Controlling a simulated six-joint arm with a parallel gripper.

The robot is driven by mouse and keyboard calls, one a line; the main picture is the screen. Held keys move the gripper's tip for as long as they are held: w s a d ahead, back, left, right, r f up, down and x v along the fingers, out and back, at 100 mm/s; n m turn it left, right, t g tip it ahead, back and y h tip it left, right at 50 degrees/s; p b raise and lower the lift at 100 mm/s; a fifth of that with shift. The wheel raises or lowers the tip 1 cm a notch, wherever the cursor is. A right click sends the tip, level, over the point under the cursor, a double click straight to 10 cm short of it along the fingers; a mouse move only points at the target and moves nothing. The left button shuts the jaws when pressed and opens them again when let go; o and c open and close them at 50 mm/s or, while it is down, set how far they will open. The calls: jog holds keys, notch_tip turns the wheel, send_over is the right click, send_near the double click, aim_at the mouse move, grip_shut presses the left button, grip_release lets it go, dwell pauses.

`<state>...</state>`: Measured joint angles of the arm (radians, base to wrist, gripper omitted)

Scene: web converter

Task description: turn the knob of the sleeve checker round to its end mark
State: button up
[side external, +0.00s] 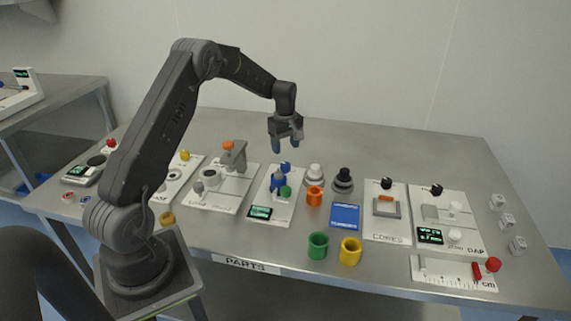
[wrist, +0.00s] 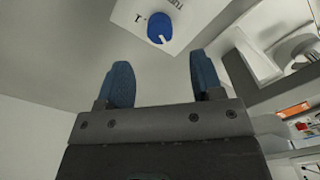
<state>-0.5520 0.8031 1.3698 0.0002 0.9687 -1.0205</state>
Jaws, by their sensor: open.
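A blue knob (wrist: 159,27) with a white pointer line sits on a white board (wrist: 190,17) in the wrist view. Printed letters and a small mark show beside it, partly cut off. In the side view a blue knob (side external: 286,167) is at the far end of a white board (side external: 265,189), which also holds a blue upright part (side external: 278,183), a green round part (side external: 285,192) and a small display (side external: 260,212). I cannot read a name on this board. My gripper (side external: 287,142) is open and empty above the knob, apart from it. Its blue fingers (wrist: 162,82) also show in the wrist view.
A grey device with an orange top (side external: 233,156) stands left of the board. White (side external: 315,174) and black (side external: 343,180) round parts and an orange ring (side external: 315,196) stand to its right. Green (side external: 318,246) and yellow (side external: 350,251) cups stand in front. The table behind is clear.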

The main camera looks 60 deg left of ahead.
aim_at(286, 164)
notch_tip(286, 164, down, 8)
jog(key=shift+r, duration=0.2)
jog(key=c, duration=0.9)
